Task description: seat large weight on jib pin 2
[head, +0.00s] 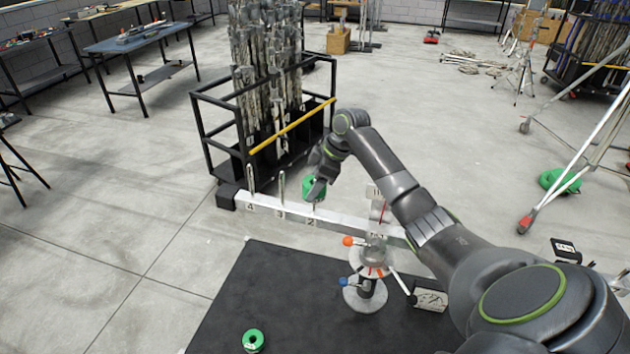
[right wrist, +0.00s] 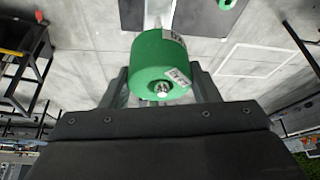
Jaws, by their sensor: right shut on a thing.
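A green large weight (head: 314,188) is held between the fingers of my right gripper (head: 321,182), above the white jib beam (head: 338,217). In the right wrist view the weight (right wrist: 158,65) sits between the two fingers (right wrist: 160,88), and a shiny metal tip shows in its centre hole. The weight appears to be around the upper part of jib pin 2 (head: 313,208). The lower pin shows beneath it, so its underside is clear of the beam. Pins 3 (head: 281,188) and 4 (head: 250,177) stand bare to the left. My left gripper is out of view.
A smaller green weight (head: 253,341) is on the black mat (head: 262,300). The jib's hub (head: 374,250) with orange and blue knobs stands near my right arm. A black pole cart (head: 217,130) is close behind the jib. Open floor lies left.

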